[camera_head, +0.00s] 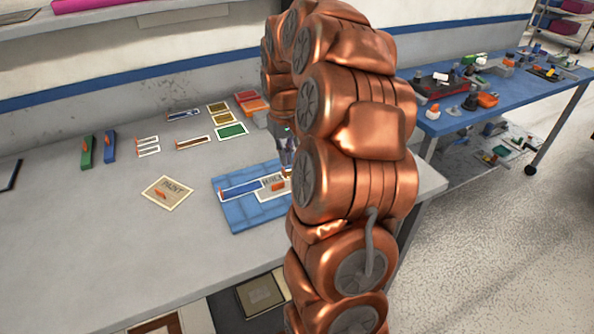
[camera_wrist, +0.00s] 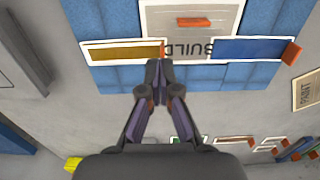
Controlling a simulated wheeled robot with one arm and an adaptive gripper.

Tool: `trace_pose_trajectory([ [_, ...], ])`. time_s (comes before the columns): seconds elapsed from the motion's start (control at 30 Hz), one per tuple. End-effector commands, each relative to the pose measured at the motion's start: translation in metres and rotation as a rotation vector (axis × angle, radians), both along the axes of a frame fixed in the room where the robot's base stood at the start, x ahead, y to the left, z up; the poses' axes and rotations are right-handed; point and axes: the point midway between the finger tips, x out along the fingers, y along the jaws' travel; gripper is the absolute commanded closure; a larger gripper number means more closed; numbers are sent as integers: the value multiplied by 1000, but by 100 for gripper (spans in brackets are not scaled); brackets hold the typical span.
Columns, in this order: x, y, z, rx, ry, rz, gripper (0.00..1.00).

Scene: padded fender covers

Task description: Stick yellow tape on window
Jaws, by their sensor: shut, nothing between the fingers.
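A gold-yellow strip with a white border (camera_wrist: 123,52) lies on the blue pad (camera_wrist: 268,75) in the wrist view, with a small orange tab at its right end. My gripper (camera_wrist: 158,82) is shut and empty, its fingertips just below that tab; I cannot tell whether they touch it. In the head view my gripper (camera_head: 287,168) is low over the blue pad (camera_head: 255,215), and my arm hides the pad's right part. Yellow-gold framed cards (camera_head: 218,107) lie farther back. I cannot make out which thing is the window.
A BUILD card (camera_wrist: 190,32) with an orange tab and a blue strip (camera_wrist: 252,49) also lie on the pad. A PAINT card (camera_head: 167,192) lies to its left. Green (camera_head: 87,152) and blue (camera_head: 109,146) bars lie near the wall. The table's left front is clear.

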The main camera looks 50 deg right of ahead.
Motion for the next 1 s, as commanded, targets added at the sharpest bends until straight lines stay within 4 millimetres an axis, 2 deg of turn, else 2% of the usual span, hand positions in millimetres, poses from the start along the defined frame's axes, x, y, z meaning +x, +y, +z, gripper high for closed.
trace_pose_trajectory([
  [1.0,-12,-48,0,0,1,-1,100],
])
